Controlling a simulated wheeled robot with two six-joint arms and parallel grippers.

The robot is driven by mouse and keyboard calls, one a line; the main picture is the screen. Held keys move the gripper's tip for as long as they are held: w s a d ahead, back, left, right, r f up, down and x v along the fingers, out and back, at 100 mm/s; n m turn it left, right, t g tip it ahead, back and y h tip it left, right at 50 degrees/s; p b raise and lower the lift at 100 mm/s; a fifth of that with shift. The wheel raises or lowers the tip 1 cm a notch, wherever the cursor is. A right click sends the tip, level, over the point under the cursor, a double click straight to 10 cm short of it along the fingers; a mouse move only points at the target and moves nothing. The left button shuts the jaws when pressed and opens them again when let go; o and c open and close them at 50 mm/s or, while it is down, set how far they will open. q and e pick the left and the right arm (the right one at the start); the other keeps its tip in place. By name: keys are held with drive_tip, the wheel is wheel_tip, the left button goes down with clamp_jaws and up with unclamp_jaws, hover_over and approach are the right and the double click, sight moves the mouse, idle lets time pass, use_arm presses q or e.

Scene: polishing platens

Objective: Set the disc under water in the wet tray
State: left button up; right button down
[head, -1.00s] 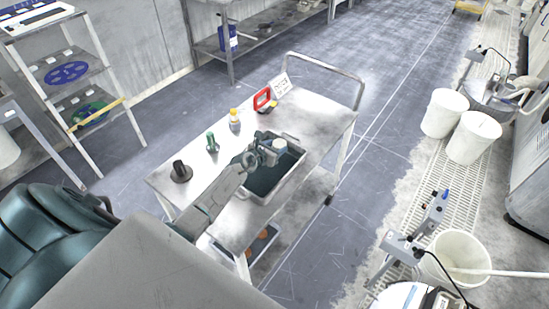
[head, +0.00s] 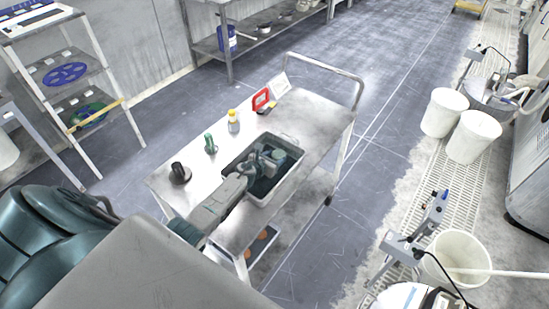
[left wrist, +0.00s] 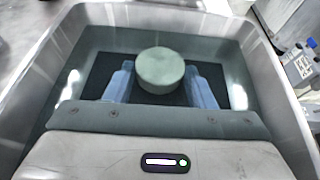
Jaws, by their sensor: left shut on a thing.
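The wet tray (head: 286,181) is a grey open tray of water on the steel cart. My left gripper (head: 275,161) reaches down inside its walls, its front part tinted teal like the water. In the left wrist view the disc (left wrist: 160,67), a thick pale green round piece, sits between the two blue fingers of the left gripper (left wrist: 160,84), which are shut on it. Disc and fingers look tinted by the water, over the tray's dark floor (left wrist: 103,72). Whether the disc touches the floor I cannot tell. My right gripper is not in view.
On the cart top (head: 325,125) stand a dark knob-like piece (head: 180,174), a green piece (head: 210,144), a yellow-capped bottle (head: 233,121), a red frame (head: 261,99) and a white card (head: 281,84). White buckets (head: 473,136) stand on the right. Floor beside the cart is clear.

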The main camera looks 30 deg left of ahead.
use_arm(q)
drive_tip(key=shift+f, duration=0.15)
drive_tip(key=o, duration=1)
drive_tip(key=shift+r, duration=0.25)
drive_tip(key=shift+v, duration=3.75)
